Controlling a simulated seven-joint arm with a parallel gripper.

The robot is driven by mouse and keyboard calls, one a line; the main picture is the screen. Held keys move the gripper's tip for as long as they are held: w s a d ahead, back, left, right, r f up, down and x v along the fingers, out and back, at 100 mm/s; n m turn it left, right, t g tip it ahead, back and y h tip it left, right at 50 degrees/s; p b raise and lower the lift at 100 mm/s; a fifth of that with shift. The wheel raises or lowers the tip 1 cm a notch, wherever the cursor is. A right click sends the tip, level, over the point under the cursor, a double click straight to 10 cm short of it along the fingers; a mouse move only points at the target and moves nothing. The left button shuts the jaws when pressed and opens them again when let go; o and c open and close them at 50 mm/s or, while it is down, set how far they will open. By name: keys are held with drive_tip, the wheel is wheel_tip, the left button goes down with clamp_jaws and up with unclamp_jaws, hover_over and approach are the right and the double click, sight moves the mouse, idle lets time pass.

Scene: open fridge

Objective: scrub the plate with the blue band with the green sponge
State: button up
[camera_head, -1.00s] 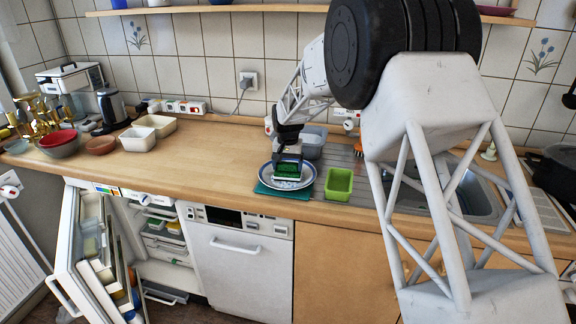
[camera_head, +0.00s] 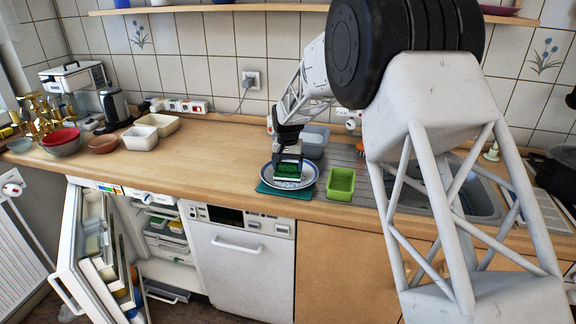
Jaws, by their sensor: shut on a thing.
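The plate with the blue band (camera_head: 308,184) lies on a teal mat (camera_head: 267,188) near the counter's front edge. The green sponge (camera_head: 287,171) is over the middle of the plate, seemingly against its surface; I cannot tell exact contact. My gripper (camera_head: 288,156) points down from above and is shut on the sponge. The gripper and sponge hide part of the plate's middle and back.
A green open container (camera_head: 341,182) stands just right of the plate. A grey tub (camera_head: 314,141) is behind it, and the sink (camera_head: 475,196) is further right. White containers (camera_head: 140,138) and bowls stand at the left. The counter left of the plate is clear.

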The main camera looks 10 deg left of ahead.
drive_tip(key=shift+s+d, duration=0.3)
drive_tip(key=shift+w+d, duration=0.3)
idle(1.1)
drive_tip(key=shift+w+a, duration=0.3)
idle(0.5)
drive_tip(key=shift+s+a+f, duration=0.1)
drive_tip(key=shift+s+a, duration=0.2)
idle(0.5)
drive_tip(key=shift+s+d, duration=0.3)
drive_tip(key=shift+s, duration=0.05)
idle(0.4)
idle(0.4)
drive_tip(key=shift+r, duration=4.15)
drive_tip(key=shift+w+d, duration=0.1)
